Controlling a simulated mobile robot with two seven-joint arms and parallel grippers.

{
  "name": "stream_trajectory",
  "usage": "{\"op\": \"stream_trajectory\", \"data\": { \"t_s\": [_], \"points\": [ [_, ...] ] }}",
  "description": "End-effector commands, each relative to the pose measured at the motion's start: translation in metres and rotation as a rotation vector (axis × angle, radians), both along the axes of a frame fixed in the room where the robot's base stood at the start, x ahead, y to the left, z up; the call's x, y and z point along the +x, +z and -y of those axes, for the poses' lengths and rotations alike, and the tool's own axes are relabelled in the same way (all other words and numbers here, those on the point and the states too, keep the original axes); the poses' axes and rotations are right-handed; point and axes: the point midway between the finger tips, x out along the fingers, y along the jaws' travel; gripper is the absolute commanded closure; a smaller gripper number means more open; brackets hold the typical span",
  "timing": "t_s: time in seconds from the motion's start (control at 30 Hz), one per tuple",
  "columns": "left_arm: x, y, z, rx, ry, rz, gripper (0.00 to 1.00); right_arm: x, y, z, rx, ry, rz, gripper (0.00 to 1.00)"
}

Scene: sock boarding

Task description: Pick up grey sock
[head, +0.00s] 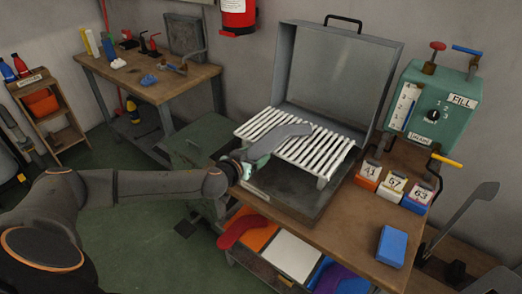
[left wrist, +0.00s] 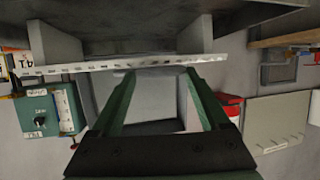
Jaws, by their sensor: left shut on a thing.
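The grey sock (head: 280,138) lies across the white slatted rack (head: 318,152), its near-left end hanging toward my left gripper. My left gripper (head: 246,171) is at the rack's left front edge, shut on that end of the sock. In the left wrist view, the green fingers (left wrist: 158,73) point at the pale rack edge (left wrist: 100,66), and the held cloth is hard to make out between them. My right gripper is in neither view.
The rack sits in an open steel case (head: 335,75) on a wooden bench (head: 345,225). Numbered bins (head: 392,182) and a green control box (head: 433,100) stand at right. A red sock (head: 240,228) and a purple sock (head: 335,278) lie below in front. A blue block (head: 392,246) is on the bench.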

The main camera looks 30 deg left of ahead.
Motion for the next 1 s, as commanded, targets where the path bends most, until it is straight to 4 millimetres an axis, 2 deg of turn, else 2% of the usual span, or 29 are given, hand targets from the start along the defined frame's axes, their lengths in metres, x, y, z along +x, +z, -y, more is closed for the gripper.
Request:
{"op": "stream_trajectory", "data": {
  "t_s": [0.13,0.23,0.5,0.8,1.0],
  "points": [
    [0.0,0.014,0.0,0.0,-0.001,0.002,0.52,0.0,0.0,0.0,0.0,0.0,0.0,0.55],
    [-0.002,0.033,0.001,-0.001,-0.002,0.001,0.52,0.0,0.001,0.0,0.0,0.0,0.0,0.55],
    [-0.046,0.088,0.022,0.002,-0.005,0.0,0.52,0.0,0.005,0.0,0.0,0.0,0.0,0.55],
    [-0.099,0.113,0.048,0.001,-0.003,-0.001,0.52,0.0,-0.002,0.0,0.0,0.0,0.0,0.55],
    [-0.12,0.124,0.058,0.001,-0.003,-0.001,0.52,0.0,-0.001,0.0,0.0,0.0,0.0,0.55]
  ]
}}
